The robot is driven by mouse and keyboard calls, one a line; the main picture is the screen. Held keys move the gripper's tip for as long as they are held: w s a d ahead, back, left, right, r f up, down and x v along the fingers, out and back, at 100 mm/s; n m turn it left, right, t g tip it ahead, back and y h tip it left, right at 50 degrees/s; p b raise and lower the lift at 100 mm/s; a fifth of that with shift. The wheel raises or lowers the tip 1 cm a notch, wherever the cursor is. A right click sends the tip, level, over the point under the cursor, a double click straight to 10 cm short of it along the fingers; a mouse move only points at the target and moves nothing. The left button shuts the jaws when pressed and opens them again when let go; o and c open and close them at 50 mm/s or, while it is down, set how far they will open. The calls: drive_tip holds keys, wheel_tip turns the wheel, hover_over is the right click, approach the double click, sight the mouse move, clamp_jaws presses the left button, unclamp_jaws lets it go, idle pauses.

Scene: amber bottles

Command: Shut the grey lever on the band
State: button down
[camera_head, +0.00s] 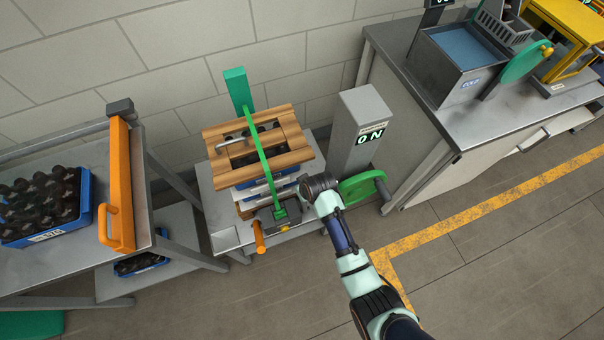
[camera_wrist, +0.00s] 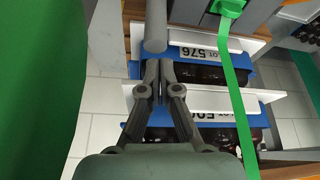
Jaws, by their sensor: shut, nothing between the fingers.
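The green band (camera_head: 259,150) runs over a stack of crates topped by a wooden frame (camera_head: 290,125). At its front lower end is a dark grey buckle (camera_head: 265,217). The band also crosses the wrist view (camera_wrist: 238,90). A grey round bar (camera_wrist: 154,25), apparently the lever, reaches down to my fingertips in the wrist view. My gripper (camera_wrist: 157,68) is shut and empty, at the bar's end; I cannot tell whether they touch. In the head view my wrist hides the gripper and most of the lever at the stack's front right.
A green wheel (camera_head: 375,186) on a grey post (camera_head: 357,130) stands close right of my wrist. An orange handle (camera_head: 259,236) is beside the buckle. A bench with an orange bar (camera_head: 118,180) and a bottle crate (camera_head: 75,228) stands left. Floor in front is clear.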

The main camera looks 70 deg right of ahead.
wheel_tip(320, 180, up, 9)
drive_tip(key=shift+f, duration=0.2)
idle(0.3)
